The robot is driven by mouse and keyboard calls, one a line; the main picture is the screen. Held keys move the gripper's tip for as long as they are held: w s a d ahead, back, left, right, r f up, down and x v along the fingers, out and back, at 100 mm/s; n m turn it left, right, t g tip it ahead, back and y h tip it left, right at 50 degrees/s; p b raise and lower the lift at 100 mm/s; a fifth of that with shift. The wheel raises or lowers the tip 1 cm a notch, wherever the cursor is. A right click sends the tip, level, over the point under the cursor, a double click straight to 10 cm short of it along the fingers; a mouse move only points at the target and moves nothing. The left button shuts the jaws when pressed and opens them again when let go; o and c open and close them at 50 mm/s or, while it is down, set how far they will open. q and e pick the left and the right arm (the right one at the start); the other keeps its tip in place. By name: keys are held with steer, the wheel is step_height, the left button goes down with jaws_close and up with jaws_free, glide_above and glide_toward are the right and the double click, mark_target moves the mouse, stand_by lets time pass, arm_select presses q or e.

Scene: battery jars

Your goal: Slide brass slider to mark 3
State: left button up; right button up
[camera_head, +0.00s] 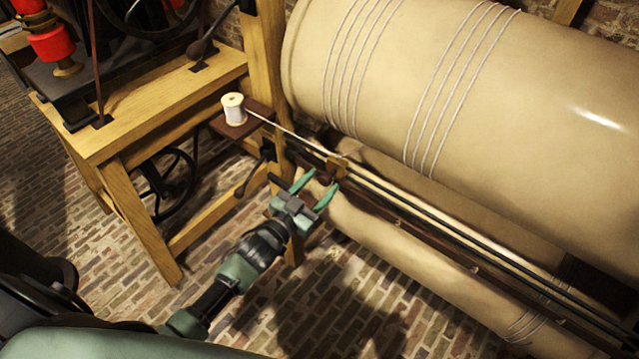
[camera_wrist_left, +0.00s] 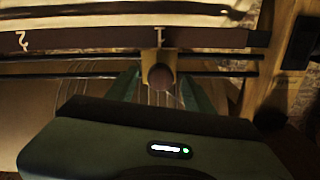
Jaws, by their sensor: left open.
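The brass slider (camera_head: 338,164) sits on the dark rods near their left end, beside the large tan roller. In the left wrist view the slider (camera_wrist_left: 158,57) lines up with the mark 1 (camera_wrist_left: 160,37) on the dark scale strip, and its round knob (camera_wrist_left: 160,77) faces the camera. Mark 2 (camera_wrist_left: 22,40) is at the strip's far left; mark 3 is not in that view. My left gripper (camera_head: 323,180) is open, with its green fingers on either side of the knob; whether they touch it is unclear. My right gripper is out of view.
A white thread spool (camera_head: 234,109) stands on a small dark shelf, with its thread running to the slider. The wooden frame (camera_head: 150,110) is at the left. Rollers (camera_head: 480,85) flank the rods, which run clear toward the lower right.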

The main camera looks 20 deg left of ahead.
arm_select(q)
jaws_close()
stand_by(1.4)
